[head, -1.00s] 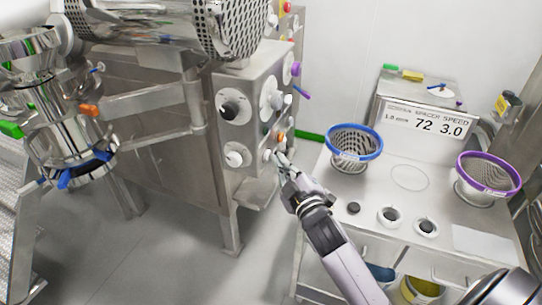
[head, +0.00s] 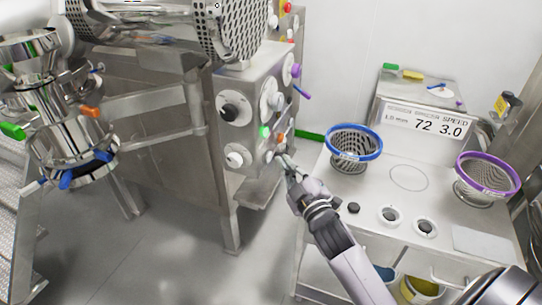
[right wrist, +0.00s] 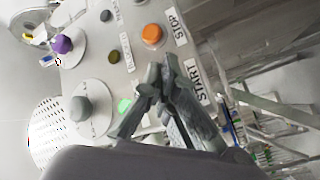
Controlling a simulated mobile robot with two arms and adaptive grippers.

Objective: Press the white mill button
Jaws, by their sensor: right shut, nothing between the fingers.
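The mill's control panel (head: 252,120) is on the steel cabinet in the middle of the head view. A small white button (head: 269,156) shows low on its side face, just left of my right gripper (head: 283,157). An orange button (head: 281,137) is above it, and a green lamp (head: 264,131) is lit. In the right wrist view, the right gripper (right wrist: 161,72) is shut and empty between the orange STOP button (right wrist: 152,34) and the START label (right wrist: 195,82). Its fingers hide the spot beside START; I cannot tell whether they touch the panel. The left gripper is not in view.
A bench (head: 400,165) at right holds a blue-rimmed sieve (head: 354,142), a purple-rimmed sieve (head: 487,175) and a display reading 72 and 3.0. A purple knob (head: 295,71) protrudes from the panel above. Open floor lies left of my arm.

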